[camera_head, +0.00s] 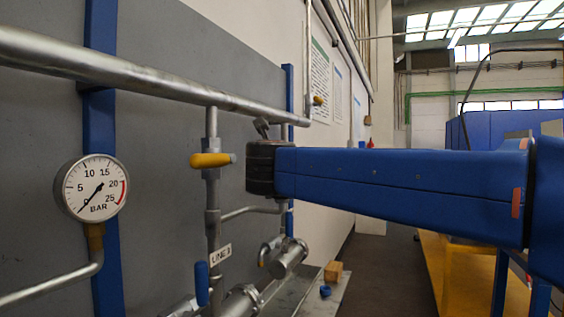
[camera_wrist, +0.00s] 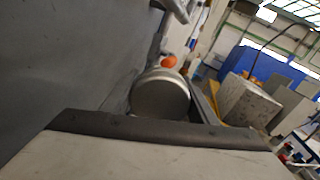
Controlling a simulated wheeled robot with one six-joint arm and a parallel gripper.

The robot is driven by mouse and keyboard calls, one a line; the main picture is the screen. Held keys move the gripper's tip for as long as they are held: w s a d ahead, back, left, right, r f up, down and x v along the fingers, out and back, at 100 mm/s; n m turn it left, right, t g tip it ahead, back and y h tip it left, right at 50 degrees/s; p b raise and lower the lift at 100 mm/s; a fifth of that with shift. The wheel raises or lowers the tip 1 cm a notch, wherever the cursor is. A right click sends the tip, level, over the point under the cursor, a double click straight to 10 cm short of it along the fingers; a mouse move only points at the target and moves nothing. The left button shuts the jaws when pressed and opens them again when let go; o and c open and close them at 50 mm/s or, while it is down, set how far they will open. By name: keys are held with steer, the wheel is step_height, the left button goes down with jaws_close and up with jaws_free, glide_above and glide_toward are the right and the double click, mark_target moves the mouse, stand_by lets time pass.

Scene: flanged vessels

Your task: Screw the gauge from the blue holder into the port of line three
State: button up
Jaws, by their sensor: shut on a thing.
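In the wrist view a round, bare-metal gauge body (camera_wrist: 160,94), seen from its back, is held in my gripper (camera_wrist: 162,108). A dark finger shows along its right side. Its dial and thread are hidden. In the head view my blue arm reaches in from the right, and its dark wrist end hides the jaws and the held gauge. A small blue piece (camera_head: 325,291), perhaps the blue holder, lies on the ledge and looks empty. A line label (camera_head: 220,255) hangs on the vertical pipe; its number is hard to read. I cannot make out the port of line three.
A mounted BAR gauge (camera_head: 95,187) stands at the left. A yellow-handled valve (camera_head: 212,160) is just left of my wrist. A blue valve handle (camera_head: 202,283) and flanged metal fittings (camera_head: 290,257) sit lower. A wooden block (camera_head: 333,271) lies near the blue piece.

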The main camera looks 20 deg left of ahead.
steer(key=shift+d+m+t+h, duration=0.15)
steer(key=shift+m+h, duration=0.25)
steer(key=shift+h, duration=0.25)
steer(key=shift+d+m+t+h, duration=0.15)
steer(key=shift+m+h, duration=0.25)
steer(key=shift+h, duration=0.25)
steer(key=o, duration=1.4)
steer(key=shift+a, duration=0.1)
step_height(320, 180, up, 10)
